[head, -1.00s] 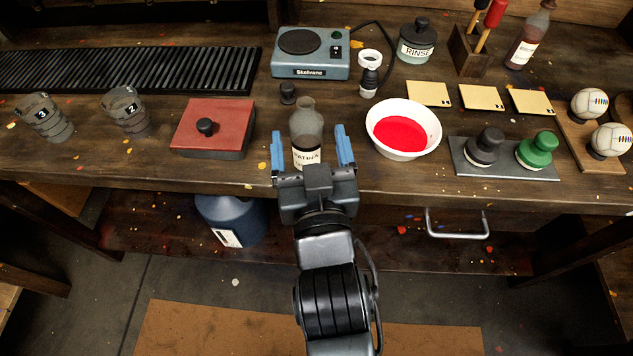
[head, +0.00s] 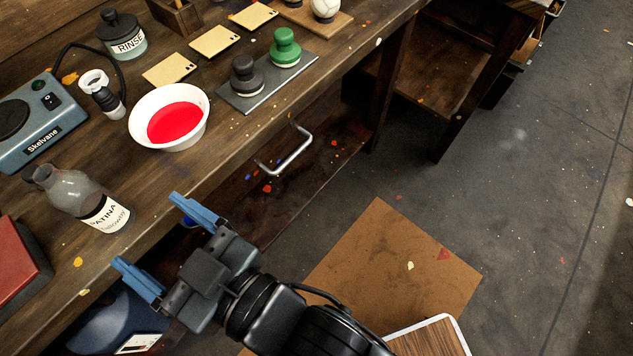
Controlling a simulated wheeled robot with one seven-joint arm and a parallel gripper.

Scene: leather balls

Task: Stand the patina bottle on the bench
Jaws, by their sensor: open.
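The patina bottle (head: 75,195) is a smoky grey glass bottle with a dark band and a white label reading "PATINA".
A white bowl of red liquid (head: 195,135), a blue hot plate (head: 45,120) and a red lidded box (head: 18,265) surround the bottle. A dark and a green stamp stand on a grey plate (head: 300,75). A drawer handle (head: 287,155) juts out below. Open floor lies right.

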